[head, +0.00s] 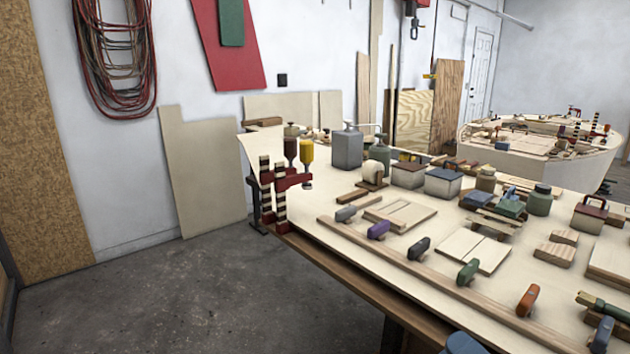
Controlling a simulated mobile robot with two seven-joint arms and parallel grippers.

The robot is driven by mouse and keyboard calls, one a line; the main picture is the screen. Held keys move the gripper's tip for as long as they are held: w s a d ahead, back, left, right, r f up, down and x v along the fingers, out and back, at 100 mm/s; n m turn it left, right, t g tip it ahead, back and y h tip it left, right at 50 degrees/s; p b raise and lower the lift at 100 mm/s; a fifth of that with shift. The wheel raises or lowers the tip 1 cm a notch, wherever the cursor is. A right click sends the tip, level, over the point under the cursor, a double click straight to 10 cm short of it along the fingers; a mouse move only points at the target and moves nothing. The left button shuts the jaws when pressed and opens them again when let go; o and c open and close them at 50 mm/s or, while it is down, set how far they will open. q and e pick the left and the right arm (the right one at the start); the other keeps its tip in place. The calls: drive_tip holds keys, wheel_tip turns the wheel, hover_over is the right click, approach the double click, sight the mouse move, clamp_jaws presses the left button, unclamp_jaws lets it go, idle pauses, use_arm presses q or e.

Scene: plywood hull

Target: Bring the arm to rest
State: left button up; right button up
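Neither of my arms nor either gripper can be made out in the head view. A long pale plywood workbench (343,262) runs from the middle to the lower right. A row of small coloured-handled tools lies along its front batten, among them a purple one (378,230), a green one (467,272) and an orange one (527,300). Red clamps (281,184) with striped bars stand upright at the bench's near left corner. A blue rounded thing (466,343) is cut off at the bottom edge; I cannot tell what it is.
The bench top is crowded with a grey pump bottle (347,148), lidded boxes (443,183), jars and wood pieces. A boat hull (560,165) stands behind at the right. Plywood sheets (203,170) lean on the wall. The concrete floor (180,290) at the left is clear.

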drive_tip(key=s+d+f+m+g+h, duration=0.4)
drive_tip(key=s+d+f+m+h, duration=0.15)
drive_tip(key=f+m, duration=0.35)
drive_tip(key=s+d+f+m+g+h, duration=0.3)
drive_tip(key=s+d+f+m+h, duration=0.3)
drive_tip(key=f+m, duration=0.35)
drive_tip(key=s+a+f+m+g, duration=0.1)
drive_tip(key=s+f+m+g, duration=0.3)
drive_tip(key=s, duration=0.6)
drive_tip(key=s+a+f+m+g, duration=0.25)
drive_tip(key=s+g, duration=0.35)
drive_tip(key=s, duration=0.3)
use_arm(q)
drive_tip(key=shift+t, duration=0.3)
drive_tip(key=shift+s+r+p, duration=0.15)
drive_tip(key=shift+r+p, duration=2.35)
drive_tip(key=shift+p, duration=0.65)
use_arm(e)
drive_tip(key=w+t, duration=1)
drive_tip(key=w, duration=0.1)
drive_tip(key=shift+w+r+y, duration=0.3)
drive_tip(key=shift+y, duration=0.15)
drive_tip(key=shift+d, duration=0.1)
